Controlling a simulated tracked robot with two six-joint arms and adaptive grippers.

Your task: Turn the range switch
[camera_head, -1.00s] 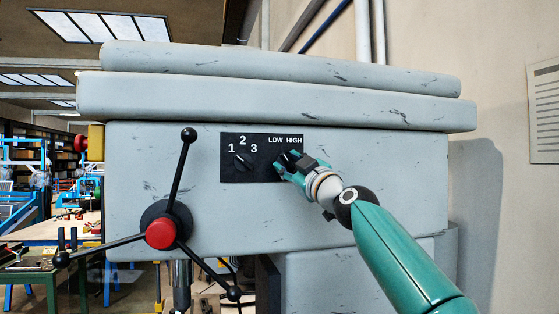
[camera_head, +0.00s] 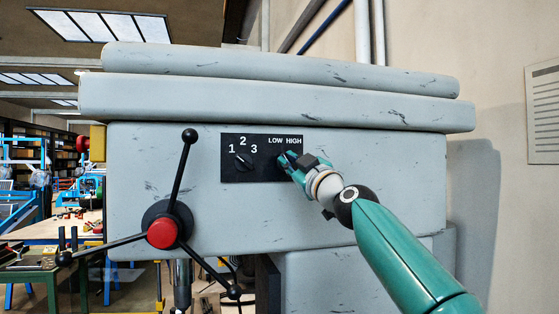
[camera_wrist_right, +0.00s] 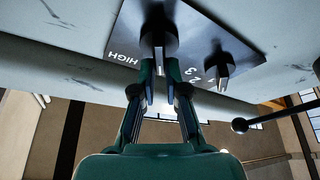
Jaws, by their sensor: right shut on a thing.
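The range switch (camera_wrist_right: 158,38) is a dark knob with a narrow grip bar, under the LOW and HIGH labels on a black panel (camera_head: 231,171). My right gripper (camera_head: 285,158) reaches it from the lower right and covers most of it in the head view. In the right wrist view my right gripper (camera_wrist_right: 159,72) has its two fingers shut on the bar, one on each side. HIGH is readable there; LOW is hidden. The knob's exact pointing is hard to tell. My left gripper is not in view.
A second knob (camera_head: 244,162) marked 1, 2, 3 sits left on the same panel. A three-armed handle with a red hub (camera_head: 161,233) stands out at the lower left of the grey machine head (camera_head: 380,170). The machine face right of the panel is bare.

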